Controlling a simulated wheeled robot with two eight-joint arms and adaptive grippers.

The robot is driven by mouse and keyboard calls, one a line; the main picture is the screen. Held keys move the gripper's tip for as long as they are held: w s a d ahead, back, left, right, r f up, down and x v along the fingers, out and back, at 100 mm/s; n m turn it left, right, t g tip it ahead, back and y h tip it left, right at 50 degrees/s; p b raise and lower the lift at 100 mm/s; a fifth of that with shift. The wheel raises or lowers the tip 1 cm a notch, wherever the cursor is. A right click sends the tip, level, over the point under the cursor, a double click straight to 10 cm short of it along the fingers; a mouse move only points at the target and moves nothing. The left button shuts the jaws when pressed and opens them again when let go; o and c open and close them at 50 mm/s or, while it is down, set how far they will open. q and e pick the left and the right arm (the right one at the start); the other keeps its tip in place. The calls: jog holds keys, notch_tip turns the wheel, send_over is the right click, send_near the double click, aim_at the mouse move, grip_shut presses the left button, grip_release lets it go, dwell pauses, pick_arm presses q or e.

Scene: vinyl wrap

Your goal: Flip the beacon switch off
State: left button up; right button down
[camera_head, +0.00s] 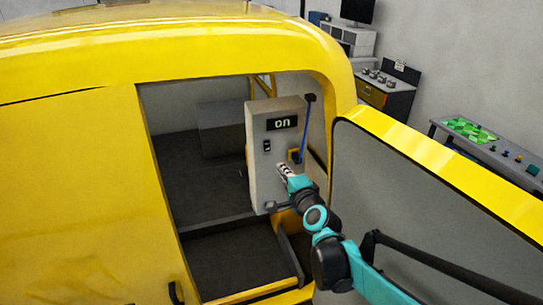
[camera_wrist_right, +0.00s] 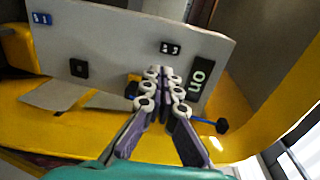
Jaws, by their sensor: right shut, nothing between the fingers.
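A grey control box (camera_head: 262,185) stands in the doorway of the yellow vehicle. Its display (camera_head: 282,124) reads "on", and it also shows at the right in the wrist view (camera_wrist_right: 199,77). A small black switch (camera_head: 267,146) with white marks sits below the display; it also shows in the wrist view (camera_wrist_right: 170,48). My right gripper (camera_head: 283,170) is shut and empty in front of the panel, below the switch in the head view. In the wrist view its fingertips (camera_wrist_right: 164,72) are close together just below the switch; contact cannot be told. My left gripper is not in view.
The open door (camera_head: 400,190) stands close to the right of my arm. A black fitting (camera_wrist_right: 79,68) and a blue one (camera_wrist_right: 41,18) sit elsewhere on the panel.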

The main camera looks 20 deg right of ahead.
aim_at(267, 146)
jog(key=w, duration=0.3)
jog(key=w+f, duration=0.1)
jog(key=w, duration=0.3)
jog(key=w+p, duration=0.1)
jog(key=w, duration=0.2)
jog(key=shift+w+a+f, duration=0.2)
jog(key=shift+w+f, duration=0.15)
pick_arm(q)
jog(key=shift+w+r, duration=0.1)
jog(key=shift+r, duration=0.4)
